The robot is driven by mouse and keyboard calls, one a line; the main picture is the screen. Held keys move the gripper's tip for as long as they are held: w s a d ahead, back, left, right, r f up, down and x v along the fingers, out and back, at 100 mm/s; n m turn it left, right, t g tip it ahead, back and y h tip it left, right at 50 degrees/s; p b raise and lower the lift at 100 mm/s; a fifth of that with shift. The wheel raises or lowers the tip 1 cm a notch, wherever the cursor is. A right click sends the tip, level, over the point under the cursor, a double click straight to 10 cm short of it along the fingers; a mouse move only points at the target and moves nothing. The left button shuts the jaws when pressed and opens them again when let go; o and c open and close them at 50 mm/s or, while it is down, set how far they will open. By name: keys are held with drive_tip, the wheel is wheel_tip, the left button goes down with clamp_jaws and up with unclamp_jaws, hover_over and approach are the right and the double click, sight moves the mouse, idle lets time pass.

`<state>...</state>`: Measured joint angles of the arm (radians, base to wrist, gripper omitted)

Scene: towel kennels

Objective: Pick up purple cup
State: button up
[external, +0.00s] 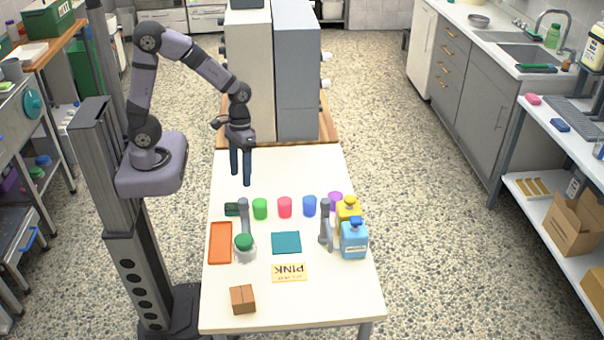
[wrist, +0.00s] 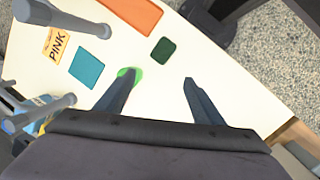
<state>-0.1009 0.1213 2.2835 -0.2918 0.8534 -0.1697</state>
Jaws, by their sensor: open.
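The purple cup (external: 335,199) stands at the right end of a row of cups, partly hidden behind the yellow bottle. A green cup (external: 260,209), a red-pink cup (external: 285,207) and a blue cup (external: 309,206) stand to its left. My gripper (external: 241,182) is open and empty, pointing down above the table's far left part, to the left of the purple cup. In the wrist view my gripper (wrist: 160,80) has its fingers spread, and the green cup (wrist: 136,74) shows beside the left finger. The purple cup is not visible there.
A yellow bottle (external: 348,214) and a blue bottle (external: 354,240) crowd the purple cup's near side. Two grey posts (external: 244,215) (external: 325,226) rise from the table. An orange tray (external: 220,243), teal cloth (external: 286,243), PINK card (external: 289,272) and brown box (external: 243,299) lie nearer.

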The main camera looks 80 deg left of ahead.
drive_tip(key=w+d+f+n+t+h+b, duration=0.1)
drive_tip(key=w+f+n+h, duration=0.2)
drive_tip(key=w, duration=0.4)
drive_tip(key=w+d+f+n+h+b, duration=0.1)
drive_tip(key=w+n+h+b, duration=0.1)
drive_tip(key=w+n, duration=0.45)
drive_tip(key=n+t+h+b, duration=0.2)
drive_tip(key=n+t+h, duration=0.2)
drive_tip(key=n, duration=0.1)
approach(335, 199)
drive_tip(key=s+d, duration=0.1)
drive_tip(key=d+r, duration=0.1)
drive_tip(key=s+d, duration=0.1)
drive_tip(key=d, duration=0.1)
drive_tip(key=shift+s+r, duration=0.35)
drive_tip(key=w+f+n+b, duration=0.2)
drive_tip(key=shift+w+t+h, duration=0.3)
drive_tip(key=shift+t+h, duration=0.1)
drive_tip(key=shift+w+n, duration=0.15)
drive_tip(key=shift+n, duration=0.2)
drive_tip(key=shift+r+p+x, duration=0.15)
drive_tip(key=shift+p+x, duration=0.35)
drive_tip(key=shift+x, duration=1.3)
drive_tip(key=shift+r+p+x, duration=0.1)
drive_tip(key=shift+p+x, duration=0.4)
drive_tip(key=shift+x, duration=1.35)
drive_tip(key=shift+d, duration=0.1)
drive_tip(key=c, duration=1.1)
